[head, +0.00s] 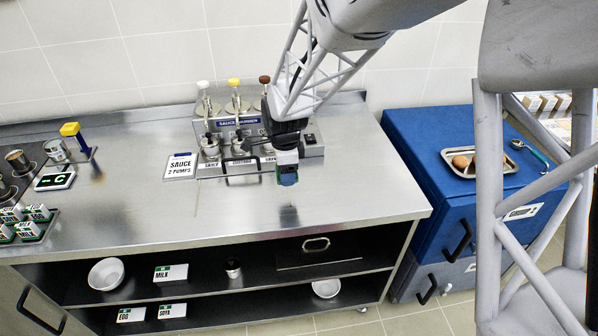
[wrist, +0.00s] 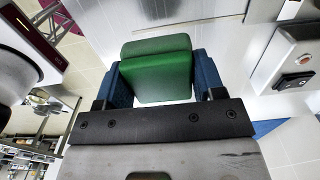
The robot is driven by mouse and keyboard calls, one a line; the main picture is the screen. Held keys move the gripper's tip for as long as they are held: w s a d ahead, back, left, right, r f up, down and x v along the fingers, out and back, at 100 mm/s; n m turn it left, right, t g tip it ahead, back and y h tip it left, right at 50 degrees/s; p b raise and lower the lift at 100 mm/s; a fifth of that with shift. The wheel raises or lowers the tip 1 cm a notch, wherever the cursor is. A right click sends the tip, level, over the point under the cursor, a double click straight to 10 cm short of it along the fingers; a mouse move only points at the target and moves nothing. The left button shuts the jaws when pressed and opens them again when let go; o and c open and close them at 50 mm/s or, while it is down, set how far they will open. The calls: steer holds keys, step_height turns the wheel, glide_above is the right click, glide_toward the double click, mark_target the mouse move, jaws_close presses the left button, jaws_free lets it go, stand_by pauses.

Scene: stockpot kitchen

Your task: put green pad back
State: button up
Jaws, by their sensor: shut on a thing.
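The green pad (wrist: 158,72) is held between the two blue fingers of my gripper (wrist: 157,82) in the wrist view. My gripper is shut on it. In the head view my gripper (head: 287,176) hangs above the steel counter (head: 340,195), in front of the sauce station's right part. Only a little of the pad shows there, between the fingertips. The pad looks clear of the counter top.
The sauce station (head: 243,130) with several pumps stands behind my gripper. A sauce sign (head: 181,167) stands left of it. A blue box (head: 440,150) with a tray (head: 480,163) stands right. The counter's front middle is clear.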

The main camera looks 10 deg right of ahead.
steer(key=s+d, duration=0.1)
steer(key=d, duration=0.1)
steer(key=s+d+f, duration=0.1)
steer(key=s+d, duration=0.1)
steer(key=d, duration=0.1)
steer(key=s+d+f, duration=0.1)
steer(key=d, duration=0.2)
steer(key=shift+s+d+f, duration=0.15)
steer(key=shift+s, duration=0.15)
steer(key=shift+w, duration=0.1)
glide_above(306, 169)
steer(key=shift+w+f, duration=0.1)
steer(key=shift+f, duration=0.65)
steer(key=shift+f, duration=1.7)
steer(key=shift+f, duration=0.1)
steer(key=o, duration=0.6)
